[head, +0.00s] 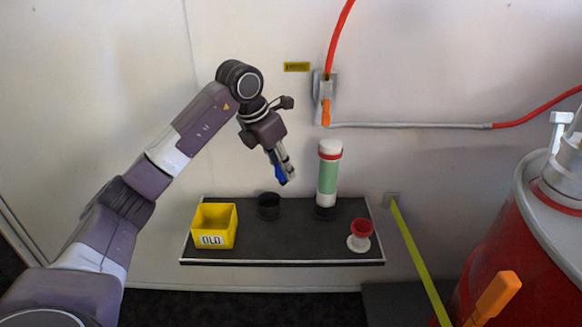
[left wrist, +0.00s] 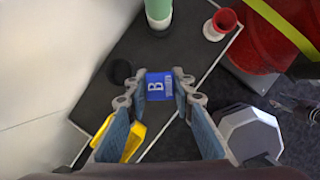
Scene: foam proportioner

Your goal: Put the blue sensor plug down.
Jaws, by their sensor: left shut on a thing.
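The blue sensor plug (left wrist: 158,87) is between the fingers of my left gripper (left wrist: 155,90), its face with a white letter B showing in the left wrist view. In the head view my left gripper (head: 284,181) is shut on the plug (head: 279,172) and holds it above the dark shelf (head: 290,240), over the gap between a black round holder (head: 268,206) and a green and white cylinder (head: 328,175). The plug's lower end is partly hidden by the fingers.
A yellow bin (head: 214,226) marked OLD stands at the shelf's left end. A red and white spool-shaped part (head: 359,236) stands at the right. The shelf's front middle is clear. A red tank (head: 530,245) and a yellow-green strap (head: 420,262) are to the right.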

